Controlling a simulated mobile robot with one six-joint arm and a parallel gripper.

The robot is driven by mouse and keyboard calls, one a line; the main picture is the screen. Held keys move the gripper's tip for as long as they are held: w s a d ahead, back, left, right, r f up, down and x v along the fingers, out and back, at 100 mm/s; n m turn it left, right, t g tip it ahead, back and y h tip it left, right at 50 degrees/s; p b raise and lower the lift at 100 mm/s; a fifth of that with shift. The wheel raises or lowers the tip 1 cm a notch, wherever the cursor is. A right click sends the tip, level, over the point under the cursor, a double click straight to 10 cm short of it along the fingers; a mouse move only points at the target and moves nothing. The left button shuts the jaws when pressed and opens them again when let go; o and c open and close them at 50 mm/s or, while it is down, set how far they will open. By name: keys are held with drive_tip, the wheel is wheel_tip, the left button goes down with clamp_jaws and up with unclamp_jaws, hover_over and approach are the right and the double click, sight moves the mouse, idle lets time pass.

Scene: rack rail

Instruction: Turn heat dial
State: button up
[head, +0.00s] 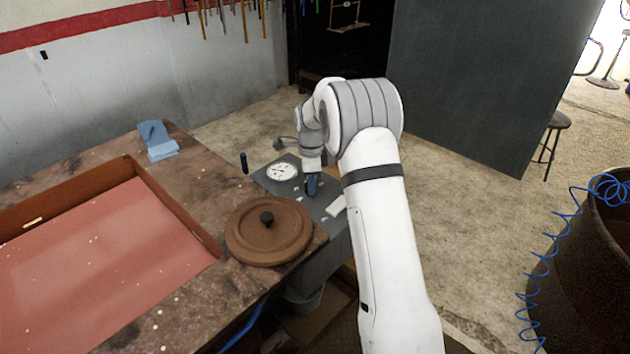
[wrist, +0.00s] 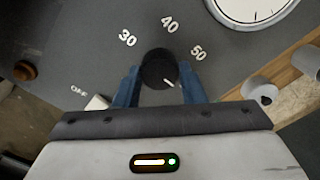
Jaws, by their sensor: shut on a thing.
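The heat dial (wrist: 159,70) is a round black knob with a white pointer line, on a grey panel in the wrist view. The numbers 30, 40 and 50 are printed around it, with OFF at the lower left. The pointer line faces the lower right, below the 50. My gripper (wrist: 158,87) is shut on the dial, with one blue finger on each side. In the head view my gripper (head: 311,185) reaches down onto the grey panel (head: 330,190), and the dial is hidden there.
A white round gauge (head: 282,171) sits on the panel beside my gripper. A brown round lid (head: 268,231) with a black knob lies close in front.

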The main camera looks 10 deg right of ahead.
drive_tip(key=shift+w+a+r+m, duration=0.1)
drive_tip(key=shift+w+r+m, duration=0.15)
drive_tip(key=shift+m, duration=0.05)
idle(0.4)
drive_tip(key=o, duration=0.9)
drive_tip(key=shift+f, duration=0.15)
drive_tip(key=shift+o, duration=0.4)
drive_tip(key=shift+s, duration=0.1)
wheel_tip(320, 180, up, 7)
drive_tip(key=shift+f, duration=0.2)
drive_tip(key=shift+r, duration=0.55)
